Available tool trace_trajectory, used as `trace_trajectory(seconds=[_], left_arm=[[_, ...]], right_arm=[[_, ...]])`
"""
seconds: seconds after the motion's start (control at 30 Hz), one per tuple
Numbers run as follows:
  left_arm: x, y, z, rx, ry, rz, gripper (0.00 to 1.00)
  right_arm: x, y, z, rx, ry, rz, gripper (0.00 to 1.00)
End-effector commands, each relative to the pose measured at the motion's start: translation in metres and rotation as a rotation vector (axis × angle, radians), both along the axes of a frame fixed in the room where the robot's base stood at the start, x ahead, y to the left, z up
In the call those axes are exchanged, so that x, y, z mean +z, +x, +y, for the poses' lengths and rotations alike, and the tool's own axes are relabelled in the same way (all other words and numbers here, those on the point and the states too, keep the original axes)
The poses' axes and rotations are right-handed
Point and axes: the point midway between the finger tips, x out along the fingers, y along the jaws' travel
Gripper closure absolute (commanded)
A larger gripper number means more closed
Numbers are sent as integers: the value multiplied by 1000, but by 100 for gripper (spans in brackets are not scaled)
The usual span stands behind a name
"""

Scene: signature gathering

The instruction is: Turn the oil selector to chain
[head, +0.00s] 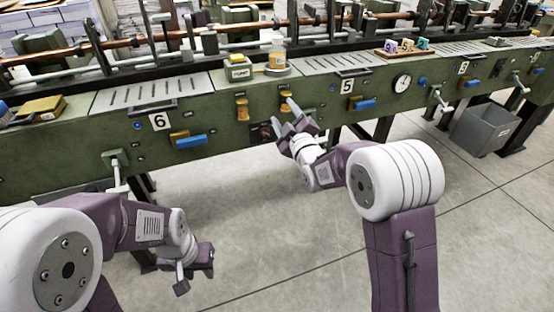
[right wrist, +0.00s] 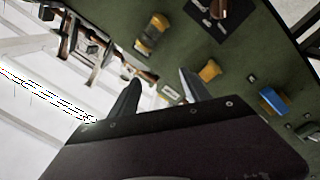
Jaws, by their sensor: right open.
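A dark plate with a reddish-brown part (head: 262,133) sits low on the green machine front, left of panel 5. It shows at the top of the right wrist view (right wrist: 211,12). Above it are two brass-yellow fittings, left (head: 242,109) and right (head: 286,103). Which of these is the oil selector I cannot tell; no "chain" marking is readable. My right gripper (head: 286,114) is open and empty, close in front of the right fitting; its spread fingers show in the wrist view (right wrist: 157,90). My left gripper (head: 195,281) hangs low over the floor, fingers apart and empty.
The green machine runs across the view. Blue handles (head: 191,141) (head: 363,104), a gauge (head: 401,83) and white levers (head: 439,99) project from its front. A grey bin (head: 484,129) is at right. The floor before the machine is clear.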

Motion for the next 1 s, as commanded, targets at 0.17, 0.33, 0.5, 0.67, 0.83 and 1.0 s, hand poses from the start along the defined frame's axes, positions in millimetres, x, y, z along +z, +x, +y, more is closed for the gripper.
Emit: trace_trajectory(seconds=[0.17, 0.33, 0.5, 0.67, 0.83, 1.0], left_arm=[[-95, -1, 0, 0, 0, 0, 64], [-110, 0, 0, 0, 0, 0, 64], [-104, 0, 0, 0, 0, -1, 64], [-78, 0, 0, 0, 0, -1, 64], [-85, 0, 0, 0, 0, -1, 64], [-91, 0, 0, 0, 0, 0, 64]], right_arm=[[-126, 1, 23, 37, -10, 48, 45], [-150, -1, 30, 50, -13, 62, 45], [-144, 1, 31, 51, -12, 63, 45], [-138, 20, 37, 51, -12, 65, 45], [-149, 54, 49, 51, -11, 60, 45], [-148, 77, 56, 50, -11, 61, 45]])
